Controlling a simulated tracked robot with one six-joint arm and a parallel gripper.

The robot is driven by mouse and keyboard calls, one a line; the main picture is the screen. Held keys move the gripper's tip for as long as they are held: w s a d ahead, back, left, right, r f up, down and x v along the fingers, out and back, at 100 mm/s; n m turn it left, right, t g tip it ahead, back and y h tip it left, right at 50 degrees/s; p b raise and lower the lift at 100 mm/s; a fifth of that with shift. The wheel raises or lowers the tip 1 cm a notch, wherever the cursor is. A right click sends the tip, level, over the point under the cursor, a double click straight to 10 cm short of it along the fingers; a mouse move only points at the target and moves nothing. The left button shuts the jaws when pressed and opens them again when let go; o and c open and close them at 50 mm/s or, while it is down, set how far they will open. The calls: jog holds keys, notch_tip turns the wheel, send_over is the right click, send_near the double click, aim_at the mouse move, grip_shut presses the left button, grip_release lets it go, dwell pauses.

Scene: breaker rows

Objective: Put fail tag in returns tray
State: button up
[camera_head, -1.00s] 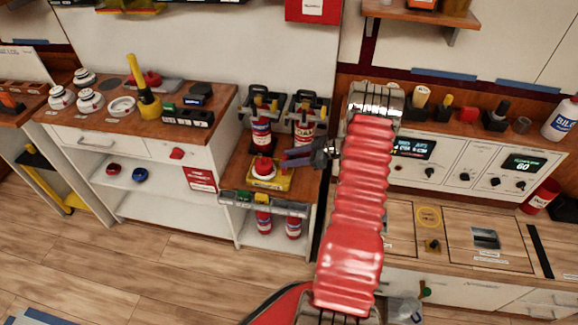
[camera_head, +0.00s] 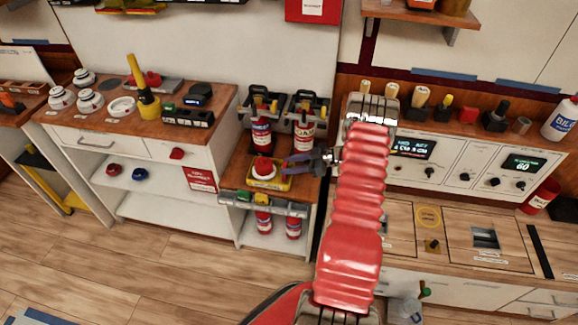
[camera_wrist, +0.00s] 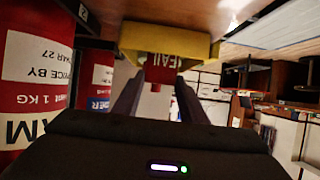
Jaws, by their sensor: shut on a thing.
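My gripper (camera_head: 290,162) is at the right side of the yellow tray (camera_head: 279,187) on the low wooden bench, jaws pointing left. It is shut on a red tag; in the wrist view the red tag (camera_wrist: 163,71) sits between my fingertips, with upside-down lettering like "FAIL" above it. A yellow piece (camera_wrist: 128,40), seemingly the tray, shows right behind the tag. I cannot tell whether the tag touches it. A white device with a red dome (camera_head: 264,168) stands in the yellow tray. I cannot read any label naming a returns tray.
Red extinguishers (camera_head: 261,135) stand just behind the yellow tray, close to my gripper. A grey rail (camera_head: 272,206) runs along the bench front. The left cabinet (camera_head: 110,120) holds detectors, a yellow tool and black devices. A panel with dials (camera_head: 465,165) is at right.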

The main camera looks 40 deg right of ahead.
jog(key=o, duration=1)
jog(key=shift+r, duration=0.1)
jog(key=shift+s+d+r, duration=0.1)
jog(key=shift+d, duration=0.05)
jog(key=v, duration=1.1)
jog(key=shift+s+d+r, duration=0.1)
jog(key=shift+s+d, duration=0.1)
jog(key=shift+s, duration=0.05)
jog(key=shift+s, duration=0.1)
